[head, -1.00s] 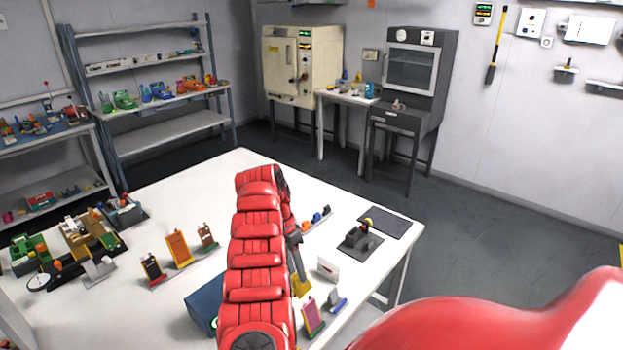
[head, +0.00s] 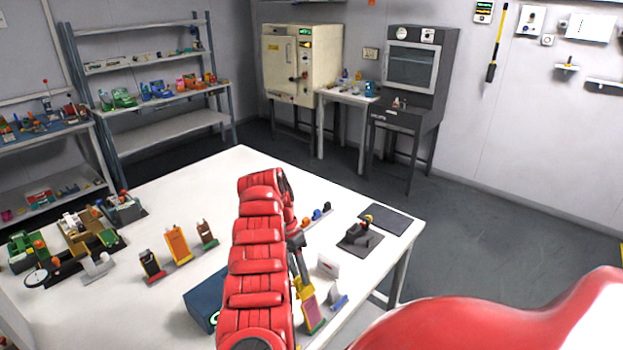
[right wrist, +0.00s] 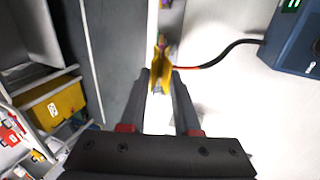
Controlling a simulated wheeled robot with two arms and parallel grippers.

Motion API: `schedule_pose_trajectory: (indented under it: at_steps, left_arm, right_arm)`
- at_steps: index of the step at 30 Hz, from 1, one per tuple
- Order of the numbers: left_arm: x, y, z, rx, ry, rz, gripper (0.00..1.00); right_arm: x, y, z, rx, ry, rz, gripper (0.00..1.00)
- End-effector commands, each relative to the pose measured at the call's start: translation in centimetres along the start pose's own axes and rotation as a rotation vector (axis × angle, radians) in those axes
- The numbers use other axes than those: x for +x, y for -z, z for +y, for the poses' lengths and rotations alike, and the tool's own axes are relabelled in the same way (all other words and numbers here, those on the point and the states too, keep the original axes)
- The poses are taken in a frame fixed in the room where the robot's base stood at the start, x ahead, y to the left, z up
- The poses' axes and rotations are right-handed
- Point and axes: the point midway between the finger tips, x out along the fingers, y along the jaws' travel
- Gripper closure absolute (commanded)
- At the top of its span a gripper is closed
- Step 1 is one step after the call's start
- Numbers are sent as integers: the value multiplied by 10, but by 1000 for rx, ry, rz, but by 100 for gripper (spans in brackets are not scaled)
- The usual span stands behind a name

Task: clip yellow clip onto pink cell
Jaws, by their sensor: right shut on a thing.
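The pink cell (head: 314,312) stands tilted-looking in a green-based holder near the table's front edge, partly overlapped by the yellow clip. The yellow clip (head: 305,290) is at the cell's top edge in the head view; I cannot tell whether it grips the cell. My right gripper (head: 301,272) is shut on the clip, partly hidden by my red arm. In the right wrist view, the yellow clip (right wrist: 158,66) sits between the fingers of the right gripper (right wrist: 160,78), with a little pink (right wrist: 163,42) just beyond it. My left gripper is out of view.
A dark blue box (head: 204,300) stands left of my arm; in the right wrist view its cable (right wrist: 222,52) runs to the clip. A white block (head: 327,265) and a small blue-grey holder (head: 338,299) are close right of the cell. Other cells (head: 178,244) stand farther left.

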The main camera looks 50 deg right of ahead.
Motion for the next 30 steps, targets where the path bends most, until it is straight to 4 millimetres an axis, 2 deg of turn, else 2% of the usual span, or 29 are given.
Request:
schedule_pose_trajectory:
  at_steps: [12,13,18,19,25,28,30]
  left_arm:
    - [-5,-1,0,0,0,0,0]
    - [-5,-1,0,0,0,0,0]
    - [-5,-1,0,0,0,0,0]
    - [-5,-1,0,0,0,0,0]
    - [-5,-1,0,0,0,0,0]
    - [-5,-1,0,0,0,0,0]
    - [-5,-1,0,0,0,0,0]
  right_arm:
    - [6,0,0,1,1,0,100]
    - [6,0,0,1,1,0,68]
    - [6,0,0,1,1,0,37]
    - [6,0,0,1,1,0,35]
    - [6,0,0,1,1,0,35]
    - [6,0,0,1,1,0,17]
    - [6,0,0,1,1,0,15]
